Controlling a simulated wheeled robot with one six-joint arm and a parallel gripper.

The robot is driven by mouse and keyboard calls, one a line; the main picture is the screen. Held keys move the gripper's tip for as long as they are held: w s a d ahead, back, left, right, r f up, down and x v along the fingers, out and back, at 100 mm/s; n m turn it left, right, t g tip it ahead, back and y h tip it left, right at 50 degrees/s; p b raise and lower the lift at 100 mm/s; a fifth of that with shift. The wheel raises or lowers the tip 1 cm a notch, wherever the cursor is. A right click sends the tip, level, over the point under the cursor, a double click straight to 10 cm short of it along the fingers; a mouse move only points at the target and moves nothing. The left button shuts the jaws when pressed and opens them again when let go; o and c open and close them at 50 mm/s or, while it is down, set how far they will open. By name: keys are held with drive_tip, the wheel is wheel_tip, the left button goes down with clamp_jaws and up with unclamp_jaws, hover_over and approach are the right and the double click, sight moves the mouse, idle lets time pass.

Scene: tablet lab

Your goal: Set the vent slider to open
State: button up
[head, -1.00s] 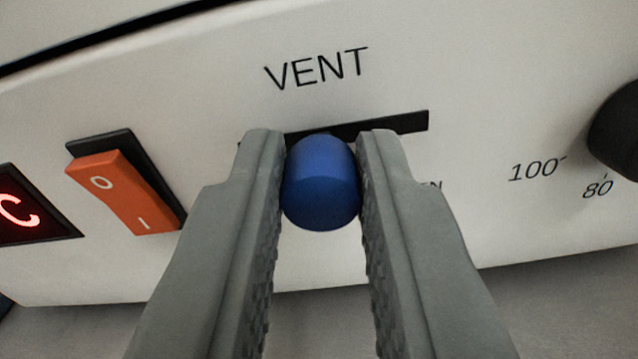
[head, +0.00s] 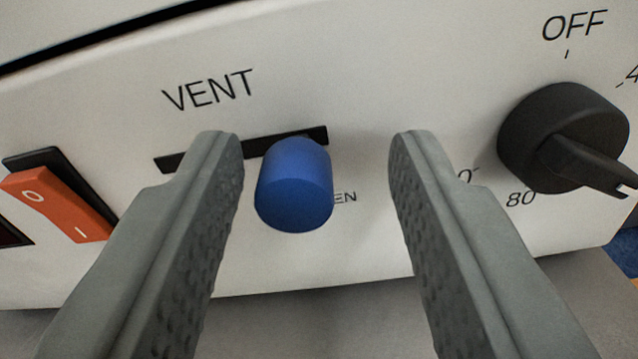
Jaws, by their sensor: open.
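The vent slider's blue knob (head: 294,186) stands out from a black slot (head: 178,162) under the word VENT on a pale panel. The knob is at the right end of the slot. Below it, the letters "EN" of a label show, the rest hidden by the knob. My gripper (head: 315,150) is open, with one finger on each side of the knob. The left finger is close to the knob and covers part of the slot; whether it touches cannot be told. A wide gap lies between the knob and the right finger.
An orange rocker switch (head: 58,203) is at the left of the panel (head: 370,80). A black rotary dial (head: 563,135) with OFF and number marks is at the right, beyond my right finger. A grey surface lies below the panel.

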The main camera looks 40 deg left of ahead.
drive_tip(key=v, duration=1.7)
drive_tip(key=shift+d, duration=0.2)
drive_tip(key=shift+s+r, duration=0.1)
drive_tip(key=shift+s, duration=0.05)
drive_tip(key=s+d+r+m+t+h, duration=0.3)
drive_tip(key=s+d+r+t+h, duration=0.15)
drive_tip(key=s+r+h, duration=0.4)
drive_tip(key=s+d+r+m+g+h, duration=0.1)
drive_tip(key=s+d+g, duration=0.1)
drive_tip(key=s, duration=1.3)
drive_tip(key=shift+r+m, duration=0.3)
